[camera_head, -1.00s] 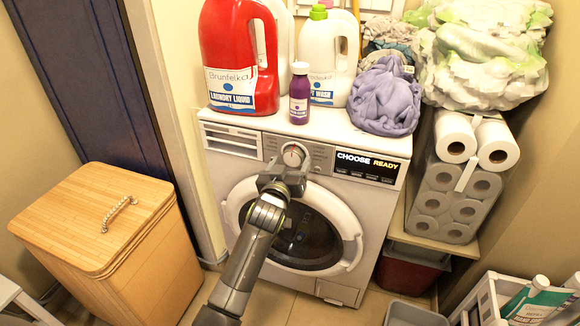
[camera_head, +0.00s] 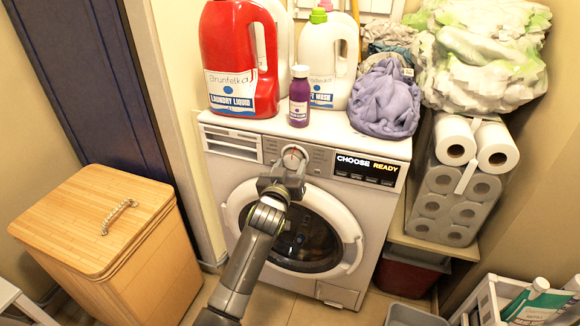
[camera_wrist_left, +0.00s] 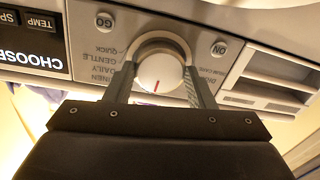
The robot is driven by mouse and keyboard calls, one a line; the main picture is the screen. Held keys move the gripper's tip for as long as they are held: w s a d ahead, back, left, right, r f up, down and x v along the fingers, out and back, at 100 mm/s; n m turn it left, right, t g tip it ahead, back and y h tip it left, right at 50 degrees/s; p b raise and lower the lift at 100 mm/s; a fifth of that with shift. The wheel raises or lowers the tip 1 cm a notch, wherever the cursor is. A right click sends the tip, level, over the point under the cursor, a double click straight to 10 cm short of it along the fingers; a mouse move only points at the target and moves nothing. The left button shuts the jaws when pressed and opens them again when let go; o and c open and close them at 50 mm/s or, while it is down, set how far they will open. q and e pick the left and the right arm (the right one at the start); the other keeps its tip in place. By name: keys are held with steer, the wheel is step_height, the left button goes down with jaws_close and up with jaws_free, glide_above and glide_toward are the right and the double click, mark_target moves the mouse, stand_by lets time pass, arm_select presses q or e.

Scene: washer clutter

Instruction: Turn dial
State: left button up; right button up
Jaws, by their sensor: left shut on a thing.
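The dial (camera_head: 293,156) is a round white knob with a red mark, on the front panel of the white washer (camera_head: 227,172). It also shows in the left wrist view (camera_wrist_left: 160,72), with printed words such as GENTLE and DAILY around it. My left gripper (camera_head: 290,168) is at the dial from below. In the wrist view its two fingers (camera_wrist_left: 160,80) stand one on each side of the knob, shut on it. The washer display (camera_head: 366,169) reads CHOOSE READY. My right gripper is not in view.
A red laundry jug (camera_head: 232,60), a purple bottle (camera_head: 299,95), a white jug (camera_head: 327,60) and purple cloth (camera_head: 385,100) stand on the washer top. A wooden hamper (camera_head: 95,215) is at left. Paper rolls (camera_head: 455,190) are stacked at right.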

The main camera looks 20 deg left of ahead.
arm_select(q)
steer(key=shift+m+p, duration=0.3)
steer(key=shift+m, duration=0.2)
steer(key=m+p, duration=0.2)
steer(key=m, duration=0.2)
steer(key=m+p, duration=0.1)
steer(key=m, duration=0.3)
steer(key=shift+m+p, duration=0.3)
steer(key=shift+m, duration=0.2)
steer(key=shift+a+m+t+h+p, duration=0.1)
steer(key=shift+m+t+h+p, duration=0.3)
steer(key=shift+m, duration=1.6)
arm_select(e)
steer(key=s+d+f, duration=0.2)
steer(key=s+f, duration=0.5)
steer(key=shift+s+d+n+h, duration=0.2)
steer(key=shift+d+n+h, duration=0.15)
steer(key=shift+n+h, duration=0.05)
arm_select(q)
steer(key=shift+f, duration=0.1)
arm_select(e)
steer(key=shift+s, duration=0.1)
arm_select(q)
steer(key=o, duration=1)
steer(key=shift+c, duration=0.2)
steer(key=shift+s, duration=0.1)
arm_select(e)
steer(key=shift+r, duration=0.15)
